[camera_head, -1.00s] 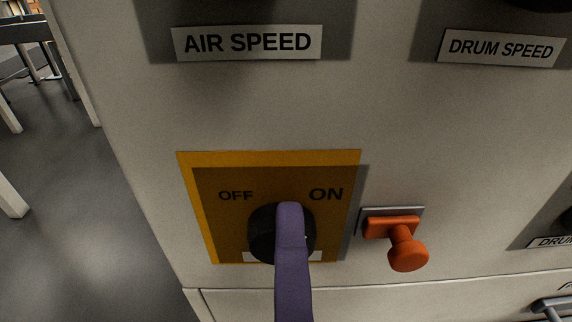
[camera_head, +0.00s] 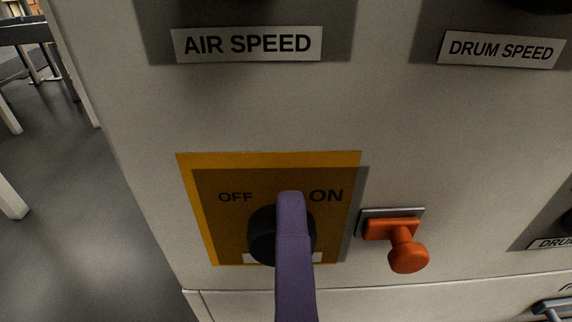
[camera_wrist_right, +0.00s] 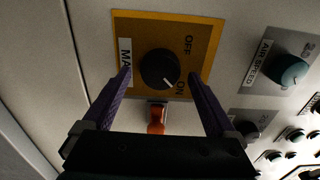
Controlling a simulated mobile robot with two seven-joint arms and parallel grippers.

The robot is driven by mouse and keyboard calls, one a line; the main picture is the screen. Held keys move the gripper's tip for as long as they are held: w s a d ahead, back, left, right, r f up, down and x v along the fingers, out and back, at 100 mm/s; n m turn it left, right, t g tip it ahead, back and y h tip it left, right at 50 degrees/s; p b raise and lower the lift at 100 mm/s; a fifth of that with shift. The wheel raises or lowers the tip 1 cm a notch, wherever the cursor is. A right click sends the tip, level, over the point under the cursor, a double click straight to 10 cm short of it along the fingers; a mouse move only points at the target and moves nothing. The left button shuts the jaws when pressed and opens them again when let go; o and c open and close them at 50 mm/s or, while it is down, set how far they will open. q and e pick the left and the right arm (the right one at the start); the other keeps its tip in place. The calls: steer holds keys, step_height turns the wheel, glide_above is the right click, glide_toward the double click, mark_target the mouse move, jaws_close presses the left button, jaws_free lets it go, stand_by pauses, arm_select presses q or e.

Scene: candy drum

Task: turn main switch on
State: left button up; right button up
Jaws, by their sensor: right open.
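The main switch is a round black knob (camera_head: 263,236) on a yellow plate (camera_head: 203,245) marked OFF at left and ON at right. In the head view a purple finger of my right gripper (camera_head: 291,200) covers much of the knob. In the right wrist view the knob (camera_wrist_right: 158,66) sits between the two spread fingers of the right gripper (camera_wrist_right: 160,74), with visible gaps on both sides. A white mark on the knob points toward the word ON there. My left gripper is not in view.
A red knob (camera_head: 408,256) on a small bracket sticks out just right of the yellow plate. AIR SPEED (camera_head: 247,44) and DRUM SPEED (camera_head: 501,50) labels are above. The teal air speed knob (camera_wrist_right: 288,71) shows in the wrist view. Open floor lies left of the panel.

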steer(key=s+b, duration=0.1)
steer(key=s, duration=0.9)
